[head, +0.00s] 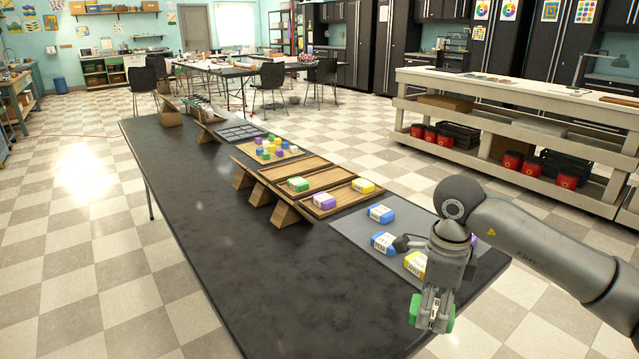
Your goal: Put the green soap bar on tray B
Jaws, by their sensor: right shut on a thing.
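My right gripper (432,318) hangs fingers-down over the table's near right side, shut on a green soap bar (414,308). The fingers hide the middle of the bar; green shows on both sides. Wooden trays stand in a tilted row along the table, left of and beyond the gripper. The nearer tray (343,196) has a purple bar (325,201) and a yellow bar (363,185) on it. Another green bar (298,184) lies at the left, by the tray behind (310,175). I cannot read any tray letter. My left gripper is not in view.
A grey mat (347,223) holds blue bars (381,213) (386,243), a yellow bar (415,264) and a partly hidden purple one (474,240). A board (250,148) of small coloured pieces is farther back. The dark table's (220,240) left side is clear.

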